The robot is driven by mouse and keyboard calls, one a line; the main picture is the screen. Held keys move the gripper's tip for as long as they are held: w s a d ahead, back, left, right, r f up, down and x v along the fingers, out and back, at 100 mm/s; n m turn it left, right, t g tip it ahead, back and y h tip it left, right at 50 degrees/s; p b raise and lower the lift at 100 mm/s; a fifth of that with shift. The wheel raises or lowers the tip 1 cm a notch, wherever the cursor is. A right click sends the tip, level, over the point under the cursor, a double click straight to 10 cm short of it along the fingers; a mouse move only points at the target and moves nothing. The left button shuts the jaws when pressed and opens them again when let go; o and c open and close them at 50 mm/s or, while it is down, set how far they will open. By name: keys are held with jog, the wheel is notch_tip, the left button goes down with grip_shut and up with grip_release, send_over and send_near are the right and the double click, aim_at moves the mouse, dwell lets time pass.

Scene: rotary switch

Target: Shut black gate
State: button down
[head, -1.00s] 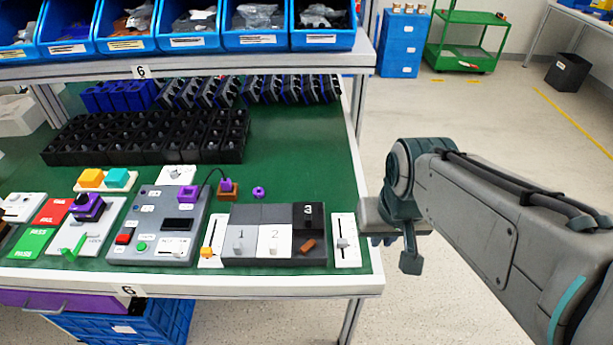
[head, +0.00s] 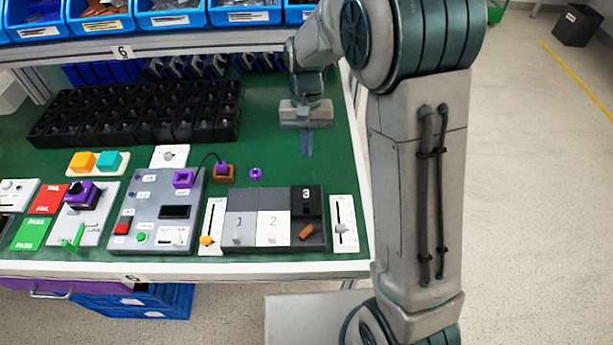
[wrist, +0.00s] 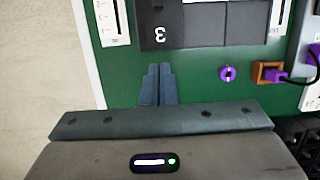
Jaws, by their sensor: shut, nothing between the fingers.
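The black gate (head: 307,203) marked 3 is at the right end of a grey three-part unit (head: 258,199). It sits at the far half of its lane, and an orange-brown piece (head: 306,231) shows in the near half. The grey gate marked 1 (head: 239,229) and white gate marked 2 (head: 272,229) sit at the near half of theirs. My gripper (head: 307,153) is shut and empty, pointing down over the green mat beyond the black gate. In the wrist view its fingertips (wrist: 158,68) are just short of the black gate's panel (wrist: 163,25), apart from it.
White slider panels stand left (head: 212,226) and right (head: 344,224) of the unit. A purple ring (head: 255,174) and a brown block with a purple plug (head: 224,171) lie beyond it. Black bins (head: 135,116) fill the back left. Green mat is bare around my gripper.

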jog(key=p, duration=0.1)
send_near(307, 198)
jog(key=f, duration=0.3)
jog(key=w+f, duration=0.1)
jog(key=f, duration=0.1)
jog(key=shift+f, duration=0.15)
jog(key=s+p, duration=0.1)
jog(key=s, duration=0.2)
jog(key=shift+s, duration=0.45)
